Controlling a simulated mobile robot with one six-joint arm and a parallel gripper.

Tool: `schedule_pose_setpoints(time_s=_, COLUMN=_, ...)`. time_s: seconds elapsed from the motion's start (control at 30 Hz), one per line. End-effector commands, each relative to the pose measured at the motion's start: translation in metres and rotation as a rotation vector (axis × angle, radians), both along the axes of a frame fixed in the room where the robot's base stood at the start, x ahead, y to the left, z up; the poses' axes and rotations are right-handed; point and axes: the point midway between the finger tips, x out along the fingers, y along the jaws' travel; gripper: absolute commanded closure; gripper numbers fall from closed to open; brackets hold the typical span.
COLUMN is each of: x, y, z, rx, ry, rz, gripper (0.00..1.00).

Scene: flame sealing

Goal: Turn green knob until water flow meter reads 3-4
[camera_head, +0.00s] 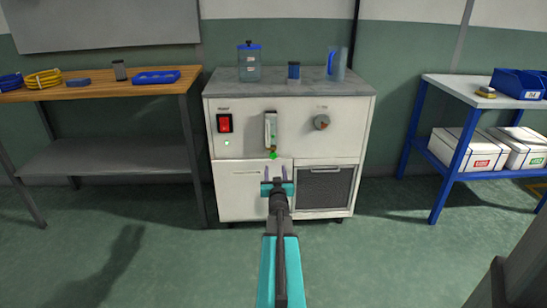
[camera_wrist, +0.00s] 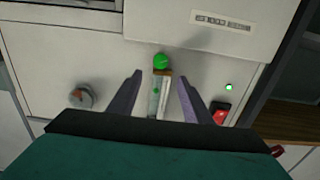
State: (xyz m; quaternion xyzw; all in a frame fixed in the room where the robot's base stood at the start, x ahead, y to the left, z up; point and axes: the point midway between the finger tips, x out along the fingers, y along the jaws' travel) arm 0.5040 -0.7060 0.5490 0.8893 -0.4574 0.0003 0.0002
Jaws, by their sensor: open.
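The green knob (camera_head: 273,155) is small and sits at the bottom of the flow meter on the white cabinet's front. In the wrist view the green knob (camera_wrist: 160,62) shows just beyond the fingertips, midway between them. The water flow meter (camera_head: 270,130) is a narrow upright tube; in the wrist view it (camera_wrist: 158,95) runs between my fingers. Its scale is too small to read. My gripper (camera_head: 279,172) is open and empty in front of the cabinet, a little below the knob. Its two fingers also show in the wrist view (camera_wrist: 160,80), apart from the knob.
A red switch (camera_head: 225,123) with a lit green lamp below it is left of the meter. A grey dial (camera_head: 321,122) is to the right. A jar (camera_head: 249,63), a small container (camera_head: 294,71) and a jug (camera_head: 337,64) stand on top. Tables flank the cabinet.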

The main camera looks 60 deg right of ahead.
Motion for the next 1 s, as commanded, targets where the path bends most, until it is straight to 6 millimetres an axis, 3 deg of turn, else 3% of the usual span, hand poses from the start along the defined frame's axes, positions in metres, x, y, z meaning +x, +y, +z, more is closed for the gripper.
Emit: schedule_pose_setpoints(time_s=1.0, x=0.053, y=-0.071, z=-0.001, rx=0.0, ry=-0.001, rz=0.001, gripper=0.55)
